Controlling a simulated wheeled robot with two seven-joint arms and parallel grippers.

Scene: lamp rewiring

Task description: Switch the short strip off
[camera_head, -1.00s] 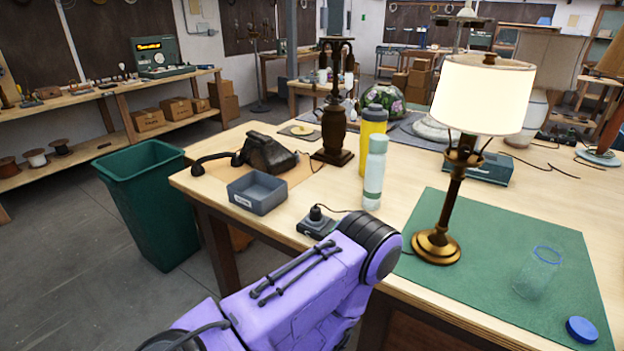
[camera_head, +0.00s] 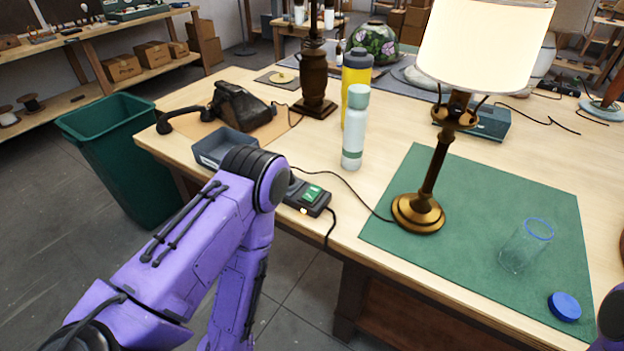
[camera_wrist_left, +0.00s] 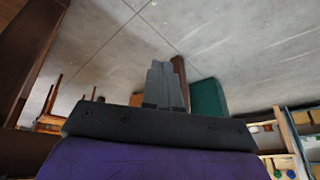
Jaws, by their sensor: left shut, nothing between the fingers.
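The short strip (camera_head: 307,198) is a dark block at the table's near edge, with a green switch that looks lit. My left arm hides its left end. A black cord runs from it toward the brass lamp (camera_head: 432,185), whose white shade glows. My left gripper (camera_wrist_left: 163,85) shows in the left wrist view, its grey fingers together and empty, over the floor. In the head view my left arm bends down in front of the table and the gripper is out of the picture. Only a bit of my right arm shows at the right edge; its gripper is out of view.
A grey tray (camera_head: 212,158) stands left of the strip, beside a black telephone (camera_head: 240,108). A pale bottle (camera_head: 354,130) and a yellow bottle (camera_head: 358,75) stand behind it. A glass jar (camera_head: 527,245) and blue lid (camera_head: 564,306) are on the green mat (camera_head: 480,185). A green bin (camera_head: 110,120) stands left.

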